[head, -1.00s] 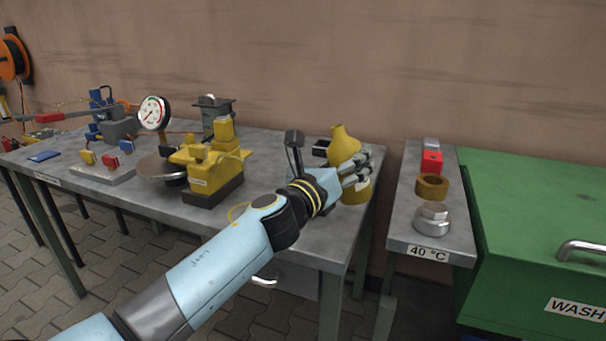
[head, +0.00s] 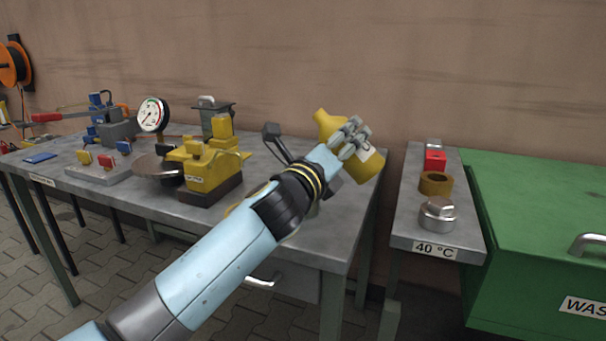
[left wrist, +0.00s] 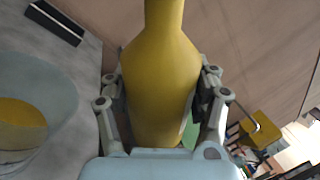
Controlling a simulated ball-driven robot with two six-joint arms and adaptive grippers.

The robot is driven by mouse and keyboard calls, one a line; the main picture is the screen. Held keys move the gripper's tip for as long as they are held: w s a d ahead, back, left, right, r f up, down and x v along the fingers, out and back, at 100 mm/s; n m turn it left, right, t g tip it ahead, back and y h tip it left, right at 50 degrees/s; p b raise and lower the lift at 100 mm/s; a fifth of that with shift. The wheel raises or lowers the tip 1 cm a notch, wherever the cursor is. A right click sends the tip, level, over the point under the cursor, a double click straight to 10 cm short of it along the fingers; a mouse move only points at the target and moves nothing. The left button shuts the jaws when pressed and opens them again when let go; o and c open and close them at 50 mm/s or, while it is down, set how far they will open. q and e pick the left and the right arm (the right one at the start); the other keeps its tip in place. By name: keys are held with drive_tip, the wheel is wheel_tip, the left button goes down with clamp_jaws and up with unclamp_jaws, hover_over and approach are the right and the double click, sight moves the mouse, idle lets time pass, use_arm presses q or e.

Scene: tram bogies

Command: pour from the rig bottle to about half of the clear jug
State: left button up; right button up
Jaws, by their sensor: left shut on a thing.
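The yellow rig bottle (head: 365,171) with a narrow neck is held above the right end of the table, tilted with its neck to the upper left. My left gripper (head: 352,138) is shut around its body. In the left wrist view the bottle (left wrist: 160,85) lies between the two fingers. A clear jug (left wrist: 40,85) stands on the table at the left of that view, apart from the bottle, with an amber-yellow patch low inside it. In the head view I cannot make out the jug behind my arm. No stream shows. My right gripper is out of view.
A yellow machine (head: 207,172), a pressure gauge (head: 152,115) and a plate with coloured blocks (head: 103,168) crowd the grey table (head: 100,145). A narrow bench (head: 405,200) holds a red block, a brass ring and a metal nut. A green wash box (head: 530,210) stands right.

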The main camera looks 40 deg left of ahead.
use_arm(q)
wheel_tip(320, 180, down, 3)
drive_tip(key=shift+r+n+b, duration=0.15)
drive_tip(key=shift+n+b, duration=0.15)
drive_tip(key=shift+b, duration=0.35)
drive_tip(key=shift+w+d+r+p, duration=0.1)
drive_tip(key=shift+r+p, duration=0.2)
drive_tip(key=shift+r, duration=0.35)
drive_tip(key=shift+f, duration=0.3)
drive_tip(key=shift+b, duration=0.3)
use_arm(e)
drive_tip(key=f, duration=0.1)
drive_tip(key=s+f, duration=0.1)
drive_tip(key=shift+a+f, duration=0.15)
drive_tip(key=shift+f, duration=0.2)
use_arm(q)
drive_tip(key=shift+f, duration=0.1)
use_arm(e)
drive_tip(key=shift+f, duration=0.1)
use_arm(q)
drive_tip(key=shift+n+b, duration=0.3)
drive_tip(key=shift+f, duration=0.15)
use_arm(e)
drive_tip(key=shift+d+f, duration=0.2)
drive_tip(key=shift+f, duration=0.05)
